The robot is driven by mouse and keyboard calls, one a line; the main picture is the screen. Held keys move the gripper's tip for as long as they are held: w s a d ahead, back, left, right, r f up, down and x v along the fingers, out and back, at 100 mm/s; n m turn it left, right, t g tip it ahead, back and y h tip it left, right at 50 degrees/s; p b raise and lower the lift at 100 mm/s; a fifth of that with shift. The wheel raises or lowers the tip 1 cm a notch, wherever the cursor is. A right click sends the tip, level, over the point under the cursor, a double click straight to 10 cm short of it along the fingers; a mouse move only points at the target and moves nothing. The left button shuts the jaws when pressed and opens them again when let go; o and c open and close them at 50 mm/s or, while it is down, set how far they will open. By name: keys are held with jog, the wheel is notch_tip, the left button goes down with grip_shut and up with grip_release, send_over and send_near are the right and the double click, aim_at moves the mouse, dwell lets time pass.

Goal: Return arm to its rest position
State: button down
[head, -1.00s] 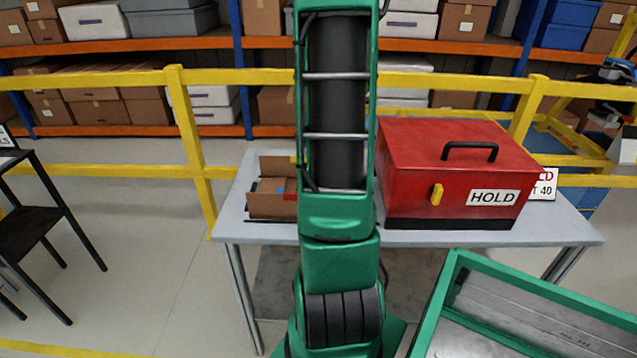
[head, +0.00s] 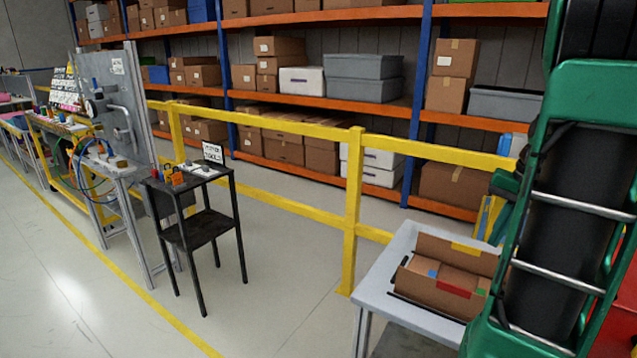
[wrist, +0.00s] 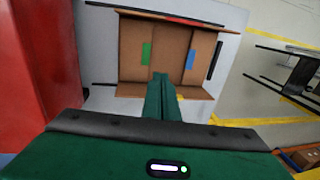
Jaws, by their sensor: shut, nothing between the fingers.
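My gripper (wrist: 160,80) shows in the wrist view, its green fingers closed together with nothing between them. It points toward an open cardboard box (wrist: 132,50) with coloured marks inside. I cannot tell how high above the box the fingertips are. In the head view the same cardboard box (head: 452,268) sits on a light grey table (head: 415,305).
A red case (wrist: 28,65) stands close at the left in the wrist view. A yellow railing (head: 355,190) runs behind the table. A black stand (head: 203,230) is further left. Floor between the stand and the table is clear.

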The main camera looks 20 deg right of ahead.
jog(key=a+n, duration=0.2)
jog(key=a, duration=1)
jog(key=s+a+f+n+g, duration=0.1)
jog(key=s+a+f+n, duration=0.2)
jog(key=s+a, duration=0.6)
jog(key=a, duration=0.3)
jog(key=shift+a+g+h, duration=0.2)
jog(key=shift+g+h, duration=0.2)
jog(key=shift+s+f, duration=0.1)
